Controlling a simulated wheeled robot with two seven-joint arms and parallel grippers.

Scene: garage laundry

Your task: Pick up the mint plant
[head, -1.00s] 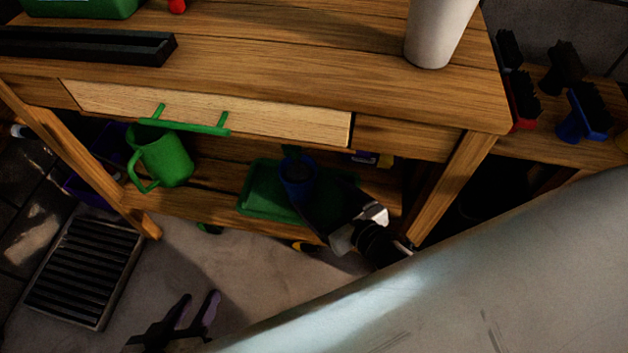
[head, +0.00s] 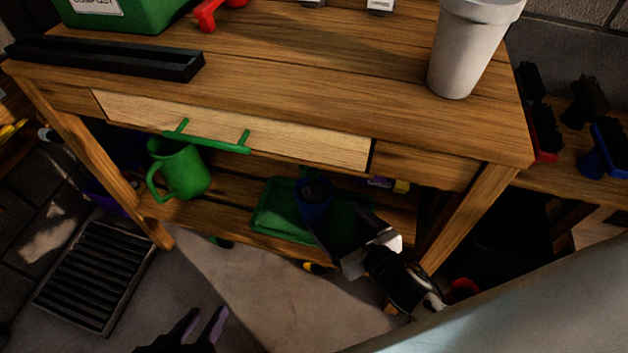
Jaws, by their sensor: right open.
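I cannot make out a plant with leaves for certain in the head view. A small blue pot (head: 313,208) with a dark top stands at a green tray (head: 268,222) on the lower shelf of the wooden bench. My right gripper (head: 335,218) is open and reaches in under the bench top, with one dark finger close to the front of the pot. I cannot tell whether it touches the pot. My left gripper (head: 203,326) is low at the bottom edge, with its two purple fingers apart and nothing visible between them.
A green watering can (head: 182,170) stands on the lower shelf to the left. The bench drawer (head: 230,130) has a green handle. A white pot (head: 462,55), a black tray (head: 110,57) and a green compost bin (head: 130,14) are on top. Brushes are at right. A floor grate (head: 95,275) is at left.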

